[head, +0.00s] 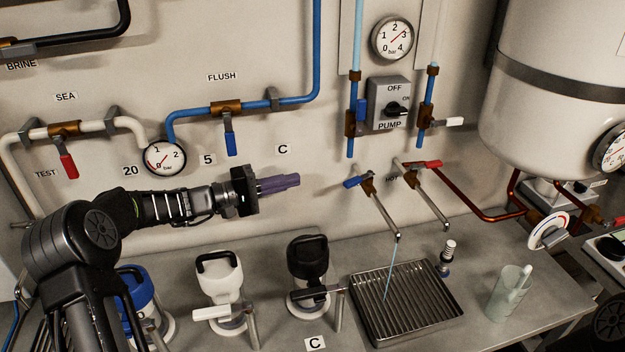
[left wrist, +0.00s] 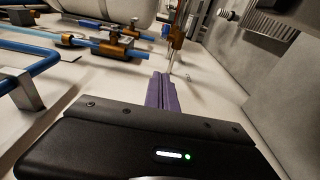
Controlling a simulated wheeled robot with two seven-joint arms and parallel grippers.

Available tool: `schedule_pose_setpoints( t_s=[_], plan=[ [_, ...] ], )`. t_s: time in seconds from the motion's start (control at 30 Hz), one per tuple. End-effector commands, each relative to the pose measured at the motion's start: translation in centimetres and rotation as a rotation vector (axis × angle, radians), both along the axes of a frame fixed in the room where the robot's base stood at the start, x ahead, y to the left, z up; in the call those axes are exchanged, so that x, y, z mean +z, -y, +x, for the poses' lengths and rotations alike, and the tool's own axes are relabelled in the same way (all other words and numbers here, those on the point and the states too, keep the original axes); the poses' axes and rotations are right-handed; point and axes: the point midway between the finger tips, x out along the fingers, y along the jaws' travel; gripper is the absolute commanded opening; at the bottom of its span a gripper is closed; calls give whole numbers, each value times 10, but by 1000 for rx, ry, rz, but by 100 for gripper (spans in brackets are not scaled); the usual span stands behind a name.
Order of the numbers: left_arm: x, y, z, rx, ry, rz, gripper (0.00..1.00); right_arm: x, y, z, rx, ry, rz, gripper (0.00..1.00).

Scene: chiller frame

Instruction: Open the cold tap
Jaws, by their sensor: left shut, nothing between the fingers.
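The cold tap (head: 368,187) is on the wall right of centre, with a blue lever (head: 357,181) on a brass body and a grey spout angled down to the right. A thin pale-blue stream (head: 388,284) runs from the spout end to the slatted drain tray (head: 438,313). Beside it is a second tap with a red lever (head: 428,164). My left gripper (head: 298,179) has purple fingers, shut and empty, left of the blue lever and apart from it. The fingers also show in the left wrist view (left wrist: 160,93). My right gripper is out of view.
Blue pipes with valves (head: 355,122) and a pump switch (head: 388,103) are on the wall above. A white tank (head: 550,110) hangs at the right.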

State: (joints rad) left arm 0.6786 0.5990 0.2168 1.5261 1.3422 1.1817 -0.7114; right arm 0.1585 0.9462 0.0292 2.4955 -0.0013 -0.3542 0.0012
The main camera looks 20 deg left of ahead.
Motion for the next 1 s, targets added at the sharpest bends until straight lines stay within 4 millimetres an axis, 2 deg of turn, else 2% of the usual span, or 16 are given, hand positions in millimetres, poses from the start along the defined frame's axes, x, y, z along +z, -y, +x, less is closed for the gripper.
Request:
schedule_pose_setpoints(
  t_s=[0.27,0.57,0.8,1.0],
  plan=[
    [3,29,23,-3,0,-1,0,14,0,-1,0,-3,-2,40],
    [4,76,62,-3,-1,-1,0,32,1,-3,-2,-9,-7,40],
    [3,100,41,-1,-2,-1,0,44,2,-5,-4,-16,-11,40],
    [1,106,37,1,0,0,0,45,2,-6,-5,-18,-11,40]
  ],
)
